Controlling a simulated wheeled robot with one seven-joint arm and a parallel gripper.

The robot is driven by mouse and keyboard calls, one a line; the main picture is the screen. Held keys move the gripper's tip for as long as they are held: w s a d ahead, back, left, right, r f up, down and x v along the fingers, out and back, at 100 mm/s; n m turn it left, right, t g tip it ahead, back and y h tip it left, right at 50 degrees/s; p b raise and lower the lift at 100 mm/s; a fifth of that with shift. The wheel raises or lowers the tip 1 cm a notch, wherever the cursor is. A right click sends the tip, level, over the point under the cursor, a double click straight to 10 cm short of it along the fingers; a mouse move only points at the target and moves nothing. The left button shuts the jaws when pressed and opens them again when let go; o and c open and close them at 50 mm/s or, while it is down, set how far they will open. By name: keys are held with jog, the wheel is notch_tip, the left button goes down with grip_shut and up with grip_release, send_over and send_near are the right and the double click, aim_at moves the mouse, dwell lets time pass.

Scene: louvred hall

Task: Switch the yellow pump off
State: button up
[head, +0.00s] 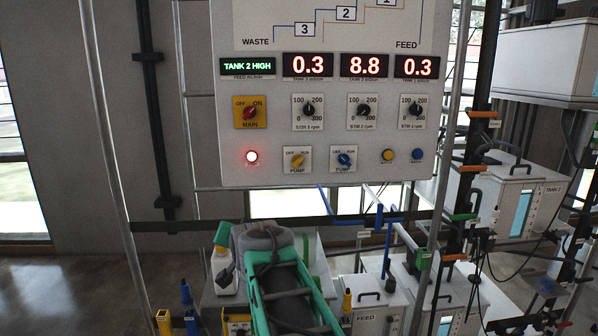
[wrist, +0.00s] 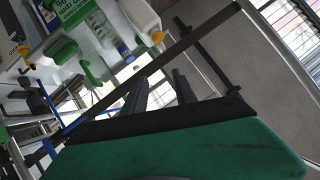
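The yellow pump switch (head: 298,160) is a yellow knob on a small white plate marked OFF, RUN and PUMP, low on the grey control panel (head: 222,168). Its handle seems tilted to the upper right, towards RUN, but it is small. The wrist view does not clearly show this switch. My green and grey arm rises from the bottom of the head view, below the panel. My gripper (wrist: 160,90) shows in the wrist view as two dark fingers standing apart with nothing between them. It is clear of the panel; its fingers are not distinguishable in the head view.
A blue pump knob (head: 344,160) sits just right of the yellow one. A lit red lamp (head: 252,156) is left, the MAIN switch (head: 250,112) above. A dark rail (head: 170,228) crosses below the panel. White tanks and pipes crowd the right; open floor lies left.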

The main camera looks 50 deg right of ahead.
jog(key=d+r+m+t+h, duration=0.1)
jog(key=d+r+m+h, duration=0.25)
jog(key=d, duration=0.45)
jog(key=m+t+h, duration=0.1)
jog(key=m+h, duration=0.2)
send_near(298, 163)
jog(key=p+x, duration=0.3)
jog(key=x, duration=0.1)
jog(key=p+x, duration=0.3)
jog(key=x, duration=0.1)
jog(key=shift+w+d+r, duration=0.1)
jog(key=shift+d+r, duration=0.05)
jog(key=shift+r, duration=0.05)
jog(key=shift+w+d+f+b, duration=0.25)
jog(key=shift+w+f+b, duration=0.05)
jog(key=shift+f, duration=0.05)
jog(key=shift+w+d, duration=0.2)
jog(key=shift+w, duration=0.05)
jog(key=shift+s+r, duration=0.1)
jog(key=shift+c, duration=0.7)
grip_shut()
jog(key=shift+b, duration=0.3)
